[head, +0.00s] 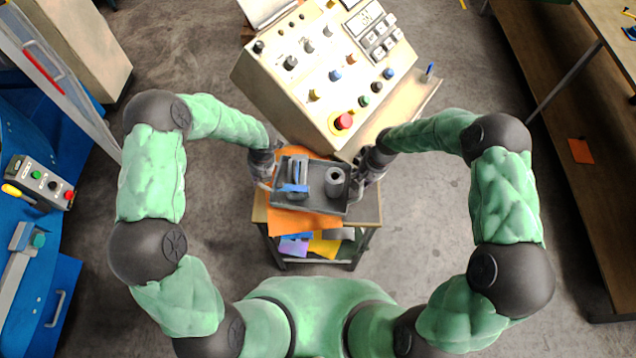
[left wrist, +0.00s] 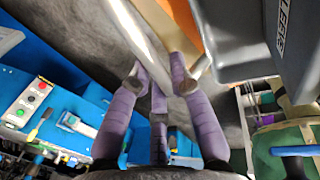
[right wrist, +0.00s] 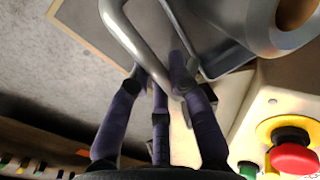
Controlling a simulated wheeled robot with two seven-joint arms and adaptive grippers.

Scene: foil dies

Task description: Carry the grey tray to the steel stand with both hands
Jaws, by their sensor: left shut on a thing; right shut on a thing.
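The grey tray (head: 312,207) is at the middle of the head view, over a small wooden-topped stand (head: 370,212) with a dark frame. I cannot tell whether it touches the stand or whether this is the steel stand. A grey roll (head: 335,183) and a blue-and-grey tool (head: 296,178) are in the tray. My left gripper (head: 267,180) is at its left side, its purple fingers (left wrist: 160,82) shut on a metal bar handle (left wrist: 142,38). My right gripper (head: 361,182) is at its right side, its fingers (right wrist: 160,80) shut on the other bar handle (right wrist: 124,32).
A control console (head: 320,85) with a red stop button (head: 344,121) stands just beyond the tray. Orange sheets (head: 300,222) lie under the tray. Blue machinery (head: 50,290) is at the left and a long bench (head: 560,130) at the right. Grey floor is open on both sides.

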